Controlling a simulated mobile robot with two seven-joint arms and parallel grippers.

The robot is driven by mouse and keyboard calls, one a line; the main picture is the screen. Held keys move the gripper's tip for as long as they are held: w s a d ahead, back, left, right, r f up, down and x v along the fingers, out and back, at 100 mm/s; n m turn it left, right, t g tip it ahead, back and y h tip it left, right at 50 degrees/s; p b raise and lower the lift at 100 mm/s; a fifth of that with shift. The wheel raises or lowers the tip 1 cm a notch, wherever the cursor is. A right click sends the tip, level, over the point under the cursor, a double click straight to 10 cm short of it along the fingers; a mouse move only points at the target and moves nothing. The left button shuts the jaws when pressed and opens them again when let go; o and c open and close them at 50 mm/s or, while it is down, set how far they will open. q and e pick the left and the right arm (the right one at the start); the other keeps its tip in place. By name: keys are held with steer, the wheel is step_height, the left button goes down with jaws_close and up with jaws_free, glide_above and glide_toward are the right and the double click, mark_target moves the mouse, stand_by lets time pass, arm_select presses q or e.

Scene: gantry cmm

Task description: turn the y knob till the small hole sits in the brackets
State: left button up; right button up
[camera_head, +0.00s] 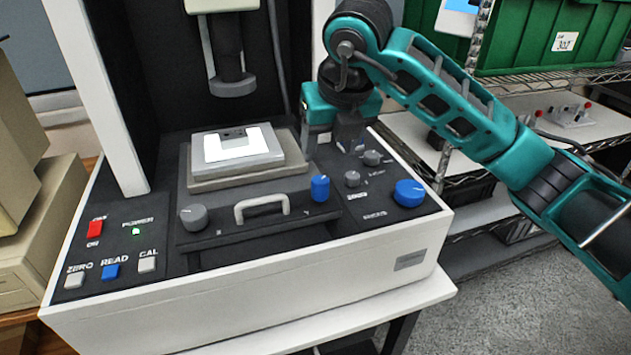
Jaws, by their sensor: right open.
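The y knob (320,188) is a small blue knob at the right end of the dark front bar of the machine, with a faint letter near it. A grey knob (194,217) sits at the bar's left end. A grey block with a bright white top (243,148) lies on the stage; I cannot make out the small hole or the brackets. My right gripper (349,143) points down over the panel, behind and right of the y knob and apart from it. It is open, with nothing seen between its fingers. My left gripper is out of view.
A handle (262,207) stands between the two bar knobs. Small grey knobs (352,179) and a larger blue knob (409,193) sit to the right. A probe column (233,80) hangs above the stage.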

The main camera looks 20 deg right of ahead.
mark_target(321, 180)
steer(key=x, duration=1.1)
steer(key=shift+a+f, duration=0.1)
steer(key=shift+f, duration=0.3)
steer(key=c, duration=1)
